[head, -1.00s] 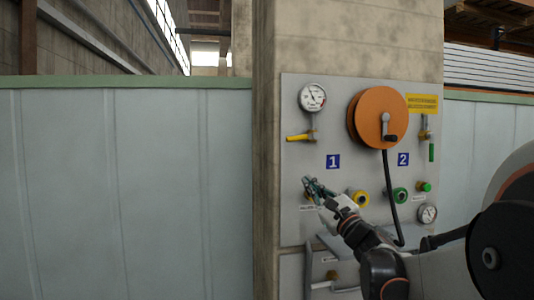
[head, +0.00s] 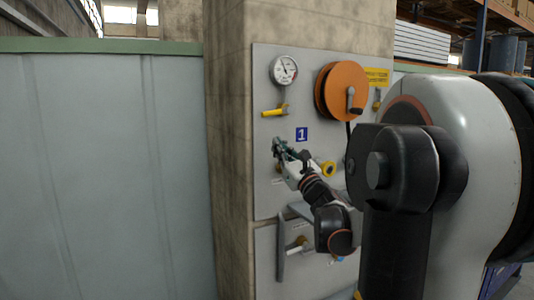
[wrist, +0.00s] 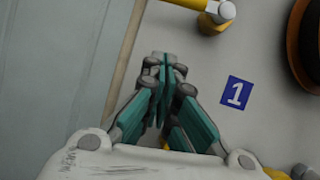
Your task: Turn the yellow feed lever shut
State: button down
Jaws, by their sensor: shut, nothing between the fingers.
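The yellow feed lever (head: 273,113) sticks out level to the left from its valve, below a gauge on the grey panel (head: 262,190). In the wrist view the lever (wrist: 188,3) shows at the top edge, partly cut off, with its brass valve body (wrist: 211,24) to the right. My gripper (head: 277,146) is below the lever, apart from it, in front of the panel. In the wrist view my gripper's fingers (wrist: 164,72) are closed together with nothing between them.
A round gauge (head: 284,70) sits above the lever. An orange reel (head: 342,86) with a crank is to the right. A blue "1" plate (head: 301,134) and a yellow fitting (head: 328,169) are near my gripper. My arm hides the panel's right part.

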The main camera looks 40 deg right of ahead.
aim_at(276, 112)
jog(key=x, duration=0.3)
jog(key=shift+w+r, duration=0.15)
jog(key=shift+w, duration=0.1)
jog(key=r, duration=0.1)
jog(key=r+p, duration=0.1)
jog(key=r, duration=0.1)
jog(key=shift+s+a+r+p, duration=0.2)
jog(key=shift+s+r+p, duration=0.15)
jog(key=shift+s+r, duration=0.1)
jog(key=shift+s, duration=0.05)
jog(key=shift+a+r, duration=0.2)
jog(key=shift+r, duration=0.55)
jog(key=shift+w, duration=0.2)
jog(key=shift+f, duration=0.1)
